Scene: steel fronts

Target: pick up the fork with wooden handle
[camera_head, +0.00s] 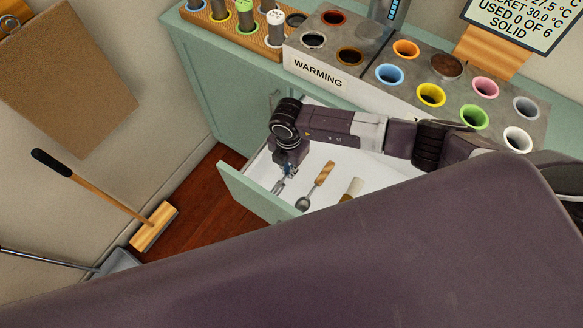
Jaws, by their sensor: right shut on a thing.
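The fork (279,186) shows its metal tines at the left side of the open drawer. Its handle is hidden by my right gripper (289,171). My right gripper comes down into the drawer from my arm above and is shut on the fork. I cannot tell whether the fork touches the drawer floor. My left gripper is not in view.
The open drawer (257,198) also holds a wooden-handled spoon (316,184) and a pale-handled utensil (352,188) to the right. The counter above bears a warming block (318,73) and a wooden rack (255,42). A broom (154,227) leans at left.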

